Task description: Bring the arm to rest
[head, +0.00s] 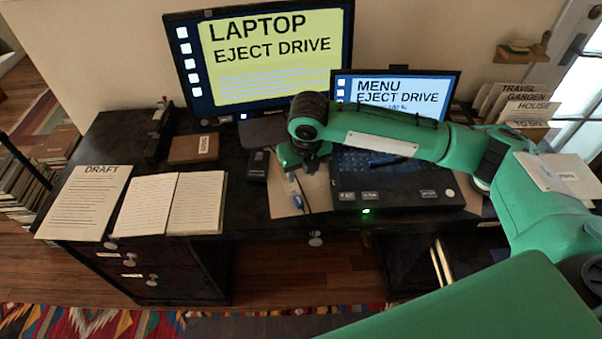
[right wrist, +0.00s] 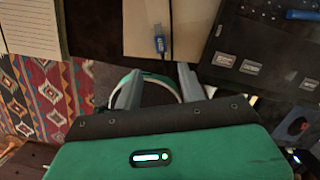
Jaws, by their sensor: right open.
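My right arm (head: 470,150) is green and reaches in from the right across the laptop. My right gripper (head: 298,172) points down over the desk, just left of the laptop (head: 400,201). In the right wrist view its two grey fingers (right wrist: 158,84) stand apart with nothing seen between them. A blue USB stick (right wrist: 160,44) on a dark cable lies on a tan pad (right wrist: 200,30), beyond the fingertips; it also shows in the head view (head: 297,201). My left gripper is not in view.
An open notebook (head: 172,205) and a draft sheet (head: 86,203) lie at left. A blue pen (head: 385,161) lies on the laptop keyboard. Folders (head: 515,104) stand at right. A patterned rug (right wrist: 40,95) lies below.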

